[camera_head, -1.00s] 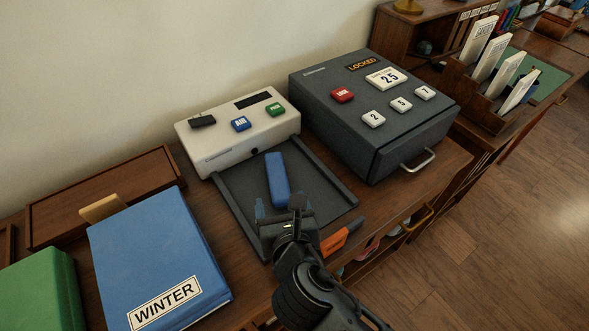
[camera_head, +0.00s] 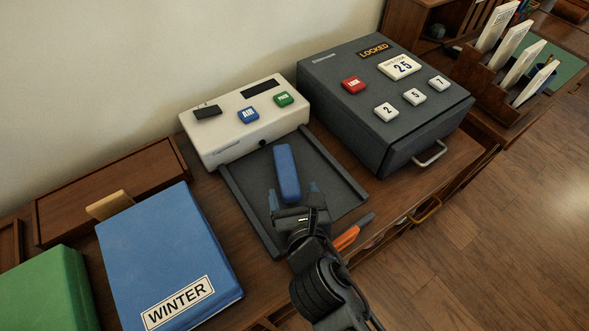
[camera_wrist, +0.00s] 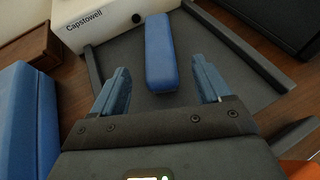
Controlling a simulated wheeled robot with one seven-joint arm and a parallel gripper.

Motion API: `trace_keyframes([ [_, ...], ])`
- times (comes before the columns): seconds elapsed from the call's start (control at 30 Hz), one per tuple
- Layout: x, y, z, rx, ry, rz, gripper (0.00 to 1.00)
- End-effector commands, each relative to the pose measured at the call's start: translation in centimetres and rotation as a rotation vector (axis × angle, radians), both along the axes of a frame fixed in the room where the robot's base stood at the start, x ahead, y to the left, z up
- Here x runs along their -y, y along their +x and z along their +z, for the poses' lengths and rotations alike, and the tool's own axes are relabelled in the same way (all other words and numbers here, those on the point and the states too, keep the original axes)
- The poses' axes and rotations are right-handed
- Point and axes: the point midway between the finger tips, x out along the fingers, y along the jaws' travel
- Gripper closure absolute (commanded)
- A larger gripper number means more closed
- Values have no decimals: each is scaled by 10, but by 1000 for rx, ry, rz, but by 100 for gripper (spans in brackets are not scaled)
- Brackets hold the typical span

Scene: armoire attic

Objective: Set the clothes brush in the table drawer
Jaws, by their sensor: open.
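A blue oblong block (camera_head: 287,172), which may be the clothes brush, lies on the dark grey tray (camera_head: 240,205) in front of the white machine; no bristles show. It also shows in the wrist view (camera_wrist: 160,55), its near end just ahead of and between my fingers. My gripper (camera_head: 294,196) is open, low over the tray, with one blue finger toward each side of the block's near end. The wrist view shows both fingertips (camera_wrist: 163,85) apart from the block. At the table's front right, a drawer with a brass handle (camera_head: 425,210) shows partly; my arm hides some of that area.
The white machine (camera_head: 245,125) stands behind the tray. A dark lockbox (camera_head: 385,105) marked LOCKED is to the right, a blue WINTER binder (camera_head: 170,255) to the left. An orange-handled tool (camera_head: 347,237) lies near the table's front edge. The tray has raised side rails.

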Motion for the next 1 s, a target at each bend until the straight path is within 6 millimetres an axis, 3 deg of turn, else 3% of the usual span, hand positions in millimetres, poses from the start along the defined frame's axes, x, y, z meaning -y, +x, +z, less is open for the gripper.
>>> trace_keyframes([
  [0.53,-13,60,-22,-1,0,-2,23],
  [0.87,-14,65,-24,-1,0,-2,24],
  [1.0,-14,65,-24,-1,0,-2,38],
])
